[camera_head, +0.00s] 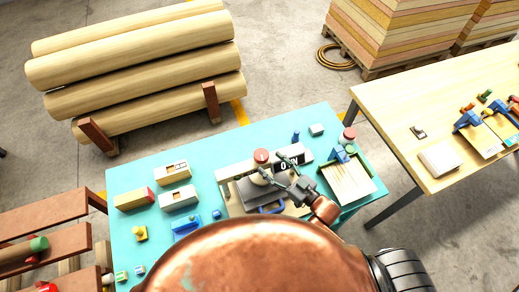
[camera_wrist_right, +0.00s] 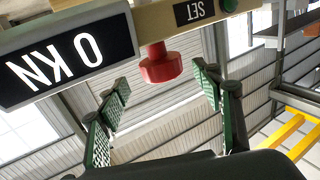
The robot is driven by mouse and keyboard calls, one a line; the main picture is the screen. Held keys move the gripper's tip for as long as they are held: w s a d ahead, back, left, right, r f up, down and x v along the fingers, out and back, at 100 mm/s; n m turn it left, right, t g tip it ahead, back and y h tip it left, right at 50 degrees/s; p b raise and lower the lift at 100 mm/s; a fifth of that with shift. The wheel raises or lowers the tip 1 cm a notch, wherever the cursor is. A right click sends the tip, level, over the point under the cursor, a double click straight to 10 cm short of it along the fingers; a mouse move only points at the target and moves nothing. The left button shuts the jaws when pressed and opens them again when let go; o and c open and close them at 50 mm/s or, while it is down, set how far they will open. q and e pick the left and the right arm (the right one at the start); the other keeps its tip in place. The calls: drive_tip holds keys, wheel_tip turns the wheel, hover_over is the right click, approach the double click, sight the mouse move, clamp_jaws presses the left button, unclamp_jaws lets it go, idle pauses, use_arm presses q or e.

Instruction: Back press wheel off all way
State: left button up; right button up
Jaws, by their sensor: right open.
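The press wheel is a red knob (camera_head: 261,156) on top of the small press on the turquoise table. In the wrist view a red knob (camera_wrist_right: 160,66) hangs from the press's beam, beside a display (camera_wrist_right: 65,55) reading 0 KN. My right gripper (camera_head: 274,166) is at the front of the press, close to the wheel. In the wrist view its green-padded fingers (camera_wrist_right: 160,95) are spread, with the red knob beyond and between them, apart from both. Nothing is held. A dark plate (camera_head: 256,192) lies under the press, partly hidden by my arm. My left gripper is not in view.
The turquoise table (camera_head: 140,180) holds several small blocks, a blue clamp (camera_head: 186,226) at left and a tray of strips (camera_head: 348,180) at right. Another wooden table (camera_head: 400,100) stands at right. Logs (camera_head: 140,60) are stacked behind.

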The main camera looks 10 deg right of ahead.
sight(256, 151)
drive_tip(key=p+x, duration=0.1)
drive_tip(key=x, duration=0.4)
drive_tip(key=shift+r, duration=0.15)
drive_tip(key=shift+w+a, duration=0.2)
drive_tip(key=shift+w, duration=0.1)
drive_tip(key=shift+w+a, duration=0.15)
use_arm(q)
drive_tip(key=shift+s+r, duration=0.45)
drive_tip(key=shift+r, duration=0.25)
use_arm(e)
drive_tip(key=c, duration=1.2)
